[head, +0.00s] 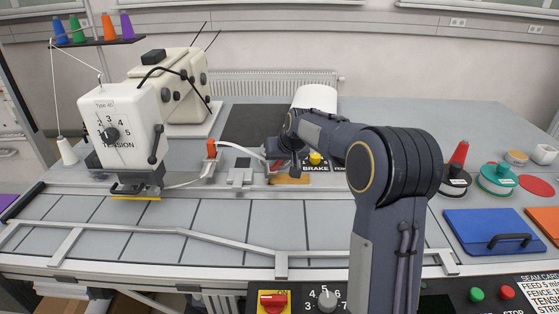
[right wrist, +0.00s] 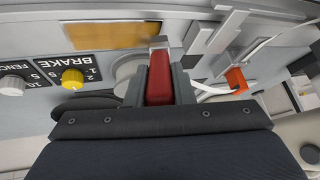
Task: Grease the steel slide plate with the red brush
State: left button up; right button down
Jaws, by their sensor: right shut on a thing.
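My right gripper (right wrist: 160,88) is shut on the red brush (right wrist: 160,75), whose tapered red body sits between the fingers with a grey metal end beyond them. In the head view the gripper (head: 282,162) is at the back of the machine table, partly hidden by its own arm, and a bit of red shows there. A tan plate (head: 290,180) lies just in front of it; in the wrist view the tan plate (right wrist: 112,38) is left of the brush end. Grey metal fittings (head: 240,178) stand left of it. I cannot tell which piece is the steel slide plate.
The brake panel with a yellow knob (head: 315,159) is close right of the gripper. An orange-tipped post with a white hose (head: 211,149) stands left. The sewing head (head: 125,125) is further left.

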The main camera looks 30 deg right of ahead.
notch_tip(320, 180, up, 4)
jog(key=shift+s+d+f+p, duration=0.1)
jog(key=shift+f+p, duration=0.1)
jog(key=shift+p, duration=0.8)
notch_tip(320, 180, up, 2)
jog(key=shift+r+p, duration=0.1)
jog(key=shift+p, duration=0.75)
jog(key=shift+r+p, duration=0.8)
jog(key=shift+r, duration=0.35)
jog(key=shift+f, duration=0.1)
jog(key=shift+w+d+f, duration=0.15)
jog(key=shift+w+f, duration=0.3)
